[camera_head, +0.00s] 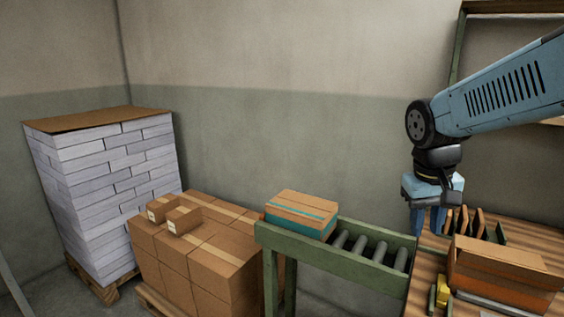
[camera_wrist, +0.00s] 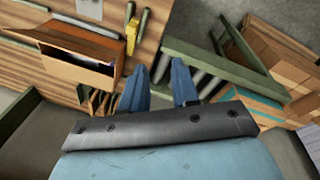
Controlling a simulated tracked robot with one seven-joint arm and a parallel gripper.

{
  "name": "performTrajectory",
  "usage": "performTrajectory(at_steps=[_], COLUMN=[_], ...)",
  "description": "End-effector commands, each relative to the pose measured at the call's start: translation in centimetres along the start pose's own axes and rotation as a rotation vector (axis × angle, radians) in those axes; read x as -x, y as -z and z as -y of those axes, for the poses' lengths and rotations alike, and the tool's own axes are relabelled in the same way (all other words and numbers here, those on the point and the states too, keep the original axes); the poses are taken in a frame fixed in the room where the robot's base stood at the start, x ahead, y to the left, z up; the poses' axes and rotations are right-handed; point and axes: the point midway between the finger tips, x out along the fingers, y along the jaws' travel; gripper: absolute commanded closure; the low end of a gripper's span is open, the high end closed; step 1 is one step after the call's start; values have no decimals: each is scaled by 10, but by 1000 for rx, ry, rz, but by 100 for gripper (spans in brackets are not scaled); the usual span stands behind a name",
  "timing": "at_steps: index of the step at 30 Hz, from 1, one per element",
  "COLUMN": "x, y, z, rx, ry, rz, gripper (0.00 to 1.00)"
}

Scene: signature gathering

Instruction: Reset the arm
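My gripper (camera_head: 429,221) hangs from my blue arm at the right of the head view, pointing down near the right end of the roller conveyor and the table edge. In the wrist view my gripper (camera_wrist: 160,84) shows two blue fingers with a clear gap between them. Nothing is held between them. The fingers appear above the conveyor and the table, and I see no contact with either.
A box with teal tape (camera_head: 301,214) sits on the green conveyor (camera_head: 340,253). An orange-brown box (camera_head: 503,272) and a yellow item (camera_head: 442,291) are on the wooden table. Stacked cartons (camera_head: 205,257) and a pallet of white packs (camera_head: 105,195) stand left.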

Motion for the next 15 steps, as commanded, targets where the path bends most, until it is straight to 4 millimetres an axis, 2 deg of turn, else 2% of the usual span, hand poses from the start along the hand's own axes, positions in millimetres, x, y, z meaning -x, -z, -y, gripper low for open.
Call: performTrajectory(at_steps=[9, 15], x=[38, 53], y=[-33, -48], z=[23, 34], rx=[-6, -7], ry=[103, 136], rz=[-247, -361], gripper=[70, 70])
